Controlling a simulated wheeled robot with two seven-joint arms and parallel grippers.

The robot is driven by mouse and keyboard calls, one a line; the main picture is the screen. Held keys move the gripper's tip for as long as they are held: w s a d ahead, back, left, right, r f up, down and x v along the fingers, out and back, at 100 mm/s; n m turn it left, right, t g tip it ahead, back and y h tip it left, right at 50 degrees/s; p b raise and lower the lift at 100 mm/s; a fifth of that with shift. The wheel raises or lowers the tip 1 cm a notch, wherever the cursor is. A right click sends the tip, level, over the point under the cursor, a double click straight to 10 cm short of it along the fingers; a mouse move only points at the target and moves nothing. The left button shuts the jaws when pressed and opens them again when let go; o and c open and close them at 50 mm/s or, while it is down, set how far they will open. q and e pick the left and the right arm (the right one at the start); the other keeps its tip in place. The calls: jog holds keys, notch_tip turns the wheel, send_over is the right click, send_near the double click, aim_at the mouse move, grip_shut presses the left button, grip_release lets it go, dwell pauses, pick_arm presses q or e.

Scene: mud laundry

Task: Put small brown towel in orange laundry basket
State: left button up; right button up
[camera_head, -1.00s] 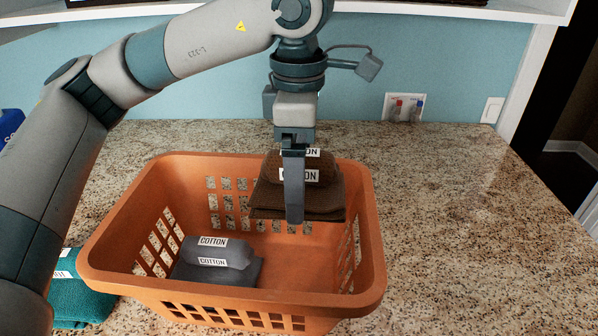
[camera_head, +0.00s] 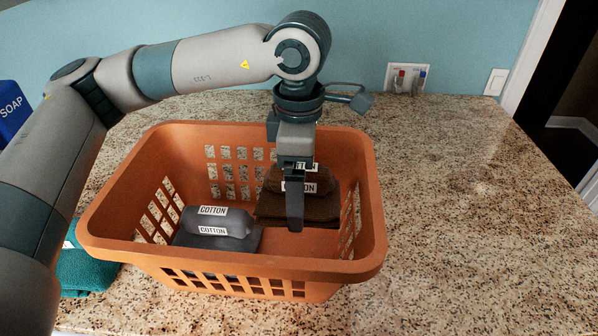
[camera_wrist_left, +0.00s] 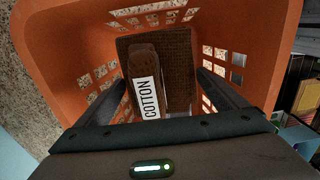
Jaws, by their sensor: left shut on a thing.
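The small brown towel (camera_head: 322,205), a roll on a folded piece with white COTTON labels, is inside the right part of the orange laundry basket (camera_head: 240,268). My left gripper (camera_head: 295,226) reaches down into the basket and is shut on the brown towel. In the left wrist view the towel (camera_wrist_left: 179,60) lies between the two fingers (camera_wrist_left: 160,88), with the basket's walls (camera_wrist_left: 252,50) around it. I cannot tell whether the towel touches the basket floor. My right gripper is not in view.
A grey towel (camera_head: 215,232) lies in the basket's left part, beside the brown one. A teal towel (camera_head: 85,273) is on the counter left of the basket. A blue soap box (camera_head: 12,115) stands at far left. The granite counter (camera_head: 460,200) to the right is clear.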

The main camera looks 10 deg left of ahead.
pick_arm(q)
notch_tip(320, 180, down, 5)
jog(key=shift+r+b, duration=0.1)
jog(key=shift+b, duration=0.25)
jog(key=shift+f, duration=0.7)
jog(key=o, duration=0.8)
jog(key=shift+c, duration=0.2)
jog(key=shift+r, duration=0.1)
